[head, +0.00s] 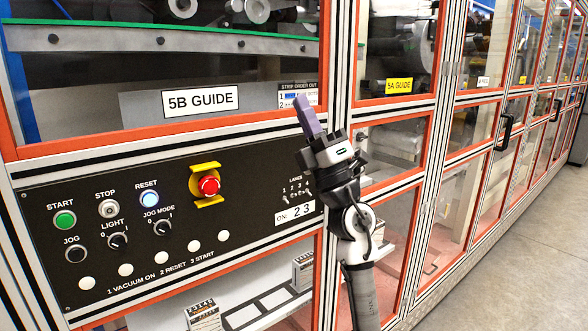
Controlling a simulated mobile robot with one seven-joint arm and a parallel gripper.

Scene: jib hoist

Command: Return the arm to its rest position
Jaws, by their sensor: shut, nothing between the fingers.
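My arm rises from the bottom middle of the head view, with white and black links. My gripper (306,112) is at its upper end, pointing up and slightly left, with purple-grey fingers close together and nothing held. It stands in front of the right end of the black control panel (130,262) and the frame post beside it. I cannot tell whether it touches the machine. The arm hides part of the panel's right edge and the frame.
Orange-framed glazed doors with a black handle (505,132) run off to the right. Clear grey floor (500,270) lies at lower right.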

